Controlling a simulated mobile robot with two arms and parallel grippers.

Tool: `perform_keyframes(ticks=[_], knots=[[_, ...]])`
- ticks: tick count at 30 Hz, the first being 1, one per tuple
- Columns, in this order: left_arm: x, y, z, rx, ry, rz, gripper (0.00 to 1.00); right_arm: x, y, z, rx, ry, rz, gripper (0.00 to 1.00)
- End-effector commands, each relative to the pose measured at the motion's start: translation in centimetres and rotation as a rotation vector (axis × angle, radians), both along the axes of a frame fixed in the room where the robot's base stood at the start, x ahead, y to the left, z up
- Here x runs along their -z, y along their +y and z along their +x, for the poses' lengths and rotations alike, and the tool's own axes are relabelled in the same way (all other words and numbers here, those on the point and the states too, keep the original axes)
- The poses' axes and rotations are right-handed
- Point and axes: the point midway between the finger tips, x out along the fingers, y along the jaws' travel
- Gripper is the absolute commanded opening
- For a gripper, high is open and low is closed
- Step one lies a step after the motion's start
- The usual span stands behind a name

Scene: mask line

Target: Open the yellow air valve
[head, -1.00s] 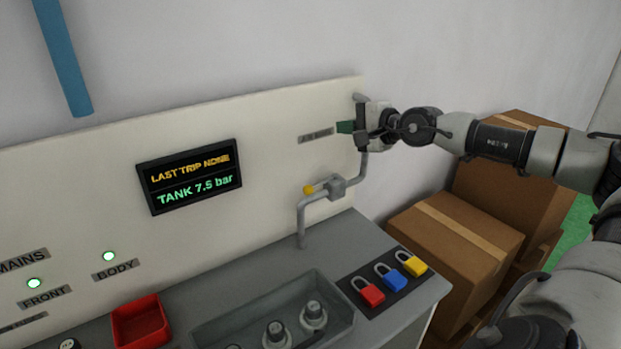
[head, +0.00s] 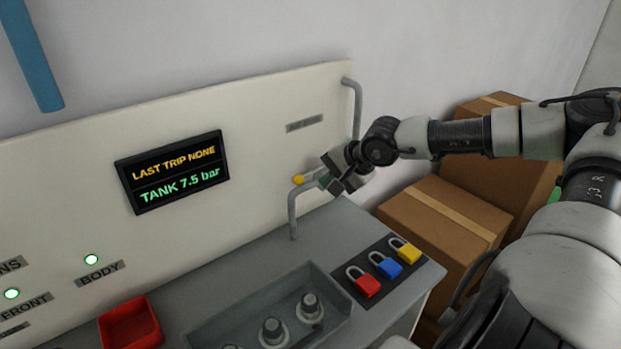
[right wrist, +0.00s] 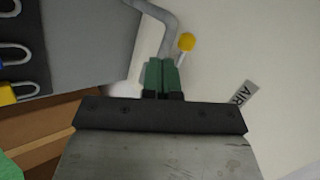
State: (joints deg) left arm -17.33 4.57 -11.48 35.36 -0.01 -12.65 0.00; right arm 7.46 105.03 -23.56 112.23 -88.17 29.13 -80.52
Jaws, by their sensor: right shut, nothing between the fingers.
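The air valve's yellow knob (head: 298,180) sits at the left end of its short lever on the grey pipe (head: 293,214), beside the white panel. In the right wrist view the yellow knob (right wrist: 187,41) shows just beyond and to the right of the fingertips. My right gripper (head: 335,182) is at the valve body and hides most of it. In the right wrist view its green fingers (right wrist: 162,66) are together with nothing between them. I cannot tell whether they touch the lever. My left gripper is not in view.
A grey tray (head: 262,318) with several dark-knobbed fittings and a red bin (head: 130,325) stand on the bench. Red (head: 364,282), blue (head: 386,265) and yellow (head: 405,250) padlocks lie at its right end. Cardboard boxes (head: 440,222) stand right of the bench.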

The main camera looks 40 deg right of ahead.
Motion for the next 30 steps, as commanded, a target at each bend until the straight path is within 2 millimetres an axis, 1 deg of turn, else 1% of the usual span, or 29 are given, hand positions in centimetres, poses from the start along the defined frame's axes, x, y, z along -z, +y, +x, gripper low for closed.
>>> perform_keyframes(ticks=[1, 3, 5, 21, 30], knots=[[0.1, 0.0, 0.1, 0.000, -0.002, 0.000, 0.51, 1.0, 0.2, 0.5, 0.000, 0.002, 0.007, 0.00], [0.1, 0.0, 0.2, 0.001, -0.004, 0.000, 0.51, 1.6, 0.2, 1.1, 0.006, 0.000, 0.008, 0.00], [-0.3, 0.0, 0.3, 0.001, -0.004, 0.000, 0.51, 1.1, 0.3, 1.5, 0.003, -0.007, 0.008, 0.00], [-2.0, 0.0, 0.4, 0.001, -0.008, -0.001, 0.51, 1.6, 0.7, 4.4, 0.006, -0.004, 0.003, 0.00], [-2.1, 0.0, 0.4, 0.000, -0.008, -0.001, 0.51, 1.9, 0.9, 4.8, 0.004, -0.001, 0.000, 0.00]])
